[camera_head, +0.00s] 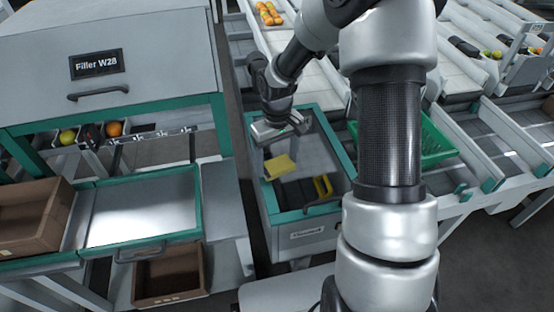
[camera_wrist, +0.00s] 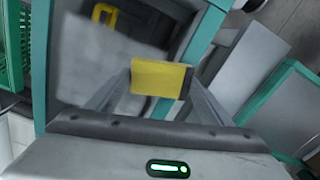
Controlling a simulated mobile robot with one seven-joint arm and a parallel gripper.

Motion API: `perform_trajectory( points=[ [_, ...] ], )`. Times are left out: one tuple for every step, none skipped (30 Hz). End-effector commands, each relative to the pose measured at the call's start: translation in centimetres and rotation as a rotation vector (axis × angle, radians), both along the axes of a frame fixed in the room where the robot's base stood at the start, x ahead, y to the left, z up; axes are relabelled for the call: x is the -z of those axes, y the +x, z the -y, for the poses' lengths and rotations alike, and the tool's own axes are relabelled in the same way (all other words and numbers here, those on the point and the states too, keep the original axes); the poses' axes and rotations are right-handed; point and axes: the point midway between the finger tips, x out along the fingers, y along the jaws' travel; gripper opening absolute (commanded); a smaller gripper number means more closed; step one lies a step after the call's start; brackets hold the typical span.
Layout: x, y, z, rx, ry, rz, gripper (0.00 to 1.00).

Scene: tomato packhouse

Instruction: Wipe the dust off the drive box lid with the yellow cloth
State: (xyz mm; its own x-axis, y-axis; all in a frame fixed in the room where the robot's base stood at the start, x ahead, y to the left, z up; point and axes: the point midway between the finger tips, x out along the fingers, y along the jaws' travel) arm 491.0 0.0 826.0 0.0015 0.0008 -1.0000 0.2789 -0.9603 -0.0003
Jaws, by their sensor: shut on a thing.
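My gripper (camera_head: 282,152) is shut on the yellow cloth (camera_head: 280,167), over the left part of the drive box lid (camera_head: 312,160). In the wrist view the cloth (camera_wrist: 160,77) spans between the two fingertips (camera_wrist: 160,88). The lid is a clear or grey panel in a teal frame, with a handle at its front edge. A pale, hazy patch that looks like dust (camera_wrist: 105,55) shows on it in the wrist view. I cannot tell whether the cloth touches the lid.
A yellow handle-shaped part (camera_head: 322,187) shows at the lid's front right, seemingly beneath the panel. The Filler W28 cabinet (camera_head: 110,60) and a cardboard box (camera_head: 30,215) stand left. A green crate (camera_head: 432,140) sits right, partly behind my arm.

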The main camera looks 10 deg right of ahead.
Motion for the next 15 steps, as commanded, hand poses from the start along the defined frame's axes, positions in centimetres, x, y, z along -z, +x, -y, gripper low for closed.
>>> perform_trajectory(
  points=[
    [-0.01, 0.0, 0.0, 0.0, 0.0, 0.0, 0.56],
    [0.0, 0.0, -0.01, 0.0, 0.0, 0.0, 0.56],
    [0.0, 0.0, -0.01, 0.0, 0.0, 0.0, 0.56],
    [-0.01, 0.0, 0.0, 0.0, 0.0, 0.0, 0.56],
    [-0.01, 0.01, -0.01, 0.0, 0.0, 0.0, 0.56],
    [0.0, 0.01, -0.01, 0.0, 0.0, 0.0, 0.56],
    [0.01, 0.01, -0.01, 0.0, 0.0, 0.0, 0.56],
    [0.02, 0.01, -0.01, 0.0, 0.0, 0.0, 0.56],
    [0.06, 0.0, -0.01, 0.0, 0.0, 0.0, 0.56],
    [0.09, 0.01, -0.01, 0.0, 0.0, 0.0, 0.56],
    [0.13, 0.01, -0.01, 0.0, 0.0, 0.0, 0.56],
    [0.2, 0.01, -0.01, 0.0, 0.0, 0.0, 0.56],
    [0.26, 0.0, -0.01, 0.0, 0.0, 0.0, 0.56],
    [0.32, 0.0, -0.02, 0.0, 0.0, 0.0, 0.56],
    [0.41, 0.0, -0.02, 0.0, 0.0, 0.0, 0.56]
  ],
)
